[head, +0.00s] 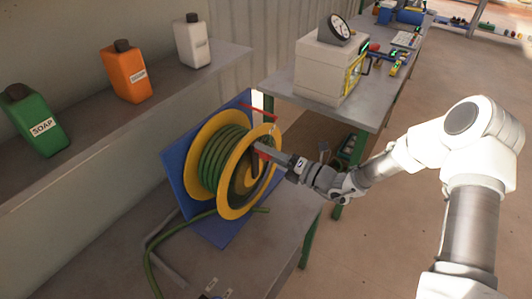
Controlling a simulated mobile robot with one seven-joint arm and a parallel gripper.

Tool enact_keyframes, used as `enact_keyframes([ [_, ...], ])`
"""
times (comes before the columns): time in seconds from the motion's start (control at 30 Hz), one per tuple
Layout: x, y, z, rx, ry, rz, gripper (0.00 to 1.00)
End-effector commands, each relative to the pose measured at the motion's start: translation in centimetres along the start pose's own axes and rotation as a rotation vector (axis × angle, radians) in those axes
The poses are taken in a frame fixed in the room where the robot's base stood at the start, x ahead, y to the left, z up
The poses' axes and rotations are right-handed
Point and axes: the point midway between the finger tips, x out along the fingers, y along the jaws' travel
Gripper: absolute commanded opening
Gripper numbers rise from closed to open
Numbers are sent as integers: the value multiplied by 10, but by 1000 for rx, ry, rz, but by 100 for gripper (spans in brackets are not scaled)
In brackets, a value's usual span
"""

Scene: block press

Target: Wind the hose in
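A hose reel with two yellow flanges (229,203) stands on a grey bench, mounted against a blue board (177,160). A green hose (218,157) is wound in coils between the flanges. A loose length of hose (152,268) runs from under the reel to the left and down over the bench. My gripper (262,150) is at the front face of the reel, near its hub and a dark crank piece (255,164). The fingertips are small and partly merge with the reel, so I cannot tell whether they grip the crank.
Green (38,121), orange (127,73) and white (192,42) bottles stand on a shelf behind the reel. A second table (335,106) at the back right carries a grey box (326,67) with a dial. The floor at right is clear.

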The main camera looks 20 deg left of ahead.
Motion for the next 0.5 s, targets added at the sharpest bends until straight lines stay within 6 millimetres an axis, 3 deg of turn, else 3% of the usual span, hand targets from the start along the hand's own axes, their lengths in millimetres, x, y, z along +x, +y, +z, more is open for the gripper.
enact_keyframes([
  [0.1,0,0,-1,-1,1,-1,76],
  [0.37,-1,0,-1,-1,3,-2,76],
  [0.5,-10,-2,-1,-1,2,-3,76],
])
